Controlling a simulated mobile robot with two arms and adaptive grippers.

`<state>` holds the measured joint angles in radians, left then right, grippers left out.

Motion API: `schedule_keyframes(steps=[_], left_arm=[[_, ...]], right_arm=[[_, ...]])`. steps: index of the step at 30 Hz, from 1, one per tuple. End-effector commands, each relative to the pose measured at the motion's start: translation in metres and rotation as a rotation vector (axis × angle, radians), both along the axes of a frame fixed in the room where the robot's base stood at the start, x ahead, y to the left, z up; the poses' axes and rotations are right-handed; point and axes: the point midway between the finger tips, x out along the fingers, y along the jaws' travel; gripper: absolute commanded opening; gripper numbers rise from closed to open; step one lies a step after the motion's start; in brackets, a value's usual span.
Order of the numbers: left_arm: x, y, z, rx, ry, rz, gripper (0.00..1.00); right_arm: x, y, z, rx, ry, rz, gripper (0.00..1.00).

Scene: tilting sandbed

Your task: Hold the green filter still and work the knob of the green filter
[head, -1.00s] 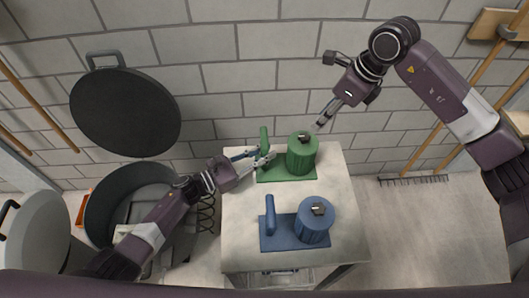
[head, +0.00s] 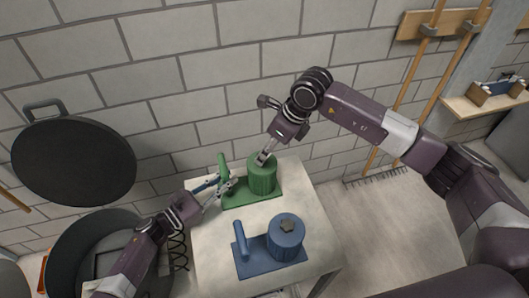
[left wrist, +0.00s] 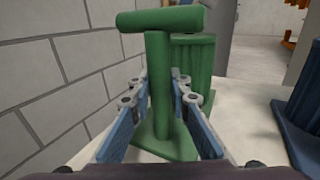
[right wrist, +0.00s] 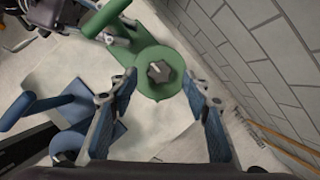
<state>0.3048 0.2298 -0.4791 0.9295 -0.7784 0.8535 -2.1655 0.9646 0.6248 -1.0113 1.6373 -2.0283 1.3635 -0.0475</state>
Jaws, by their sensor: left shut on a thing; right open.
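The green filter (head: 262,178) stands on its green base at the back of the pale table, with an upright T-shaped handle (left wrist: 160,75) beside its drum. My left gripper (head: 222,187) is shut on the handle's post, which sits between its blue finger pads in the left wrist view. The filter's knob (right wrist: 158,72), a small grey star-shaped piece, is on top of the drum. My right gripper (right wrist: 160,105) is open above the drum, its fingers spread to either side of the knob in the right wrist view. In the head view this gripper (head: 263,158) covers the knob.
A blue filter (head: 285,238) with its own handle and knob stands at the front of the table (head: 205,250). A large dark bin (head: 90,250) and a round dark lid (head: 75,160) are at the left. The block wall is close behind the table.

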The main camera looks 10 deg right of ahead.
Motion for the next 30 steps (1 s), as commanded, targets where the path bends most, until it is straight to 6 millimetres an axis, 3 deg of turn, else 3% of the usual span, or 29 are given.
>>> schedule_keyframes(steps=[6,16,27,30], left_arm=[[0.001,0.0,0.0,0.0,0.0,0.002,0.0],[0.001,0.0,0.0,0.0,0.0,0.002,0.0],[0.001,0.0,0.0,0.0,0.0,0.002,0.0],[0.001,0.0,0.0,0.0,0.0,0.001,0.0]], right_arm=[[0.005,0.006,-0.019,-0.001,0.001,0.0,0.44],[0.006,0.007,-0.021,0.0,0.0,0.001,0.43],[0.006,0.006,-0.021,-0.001,-0.001,0.0,0.02],[0.006,0.006,-0.021,0.0,-0.001,0.002,0.02]])
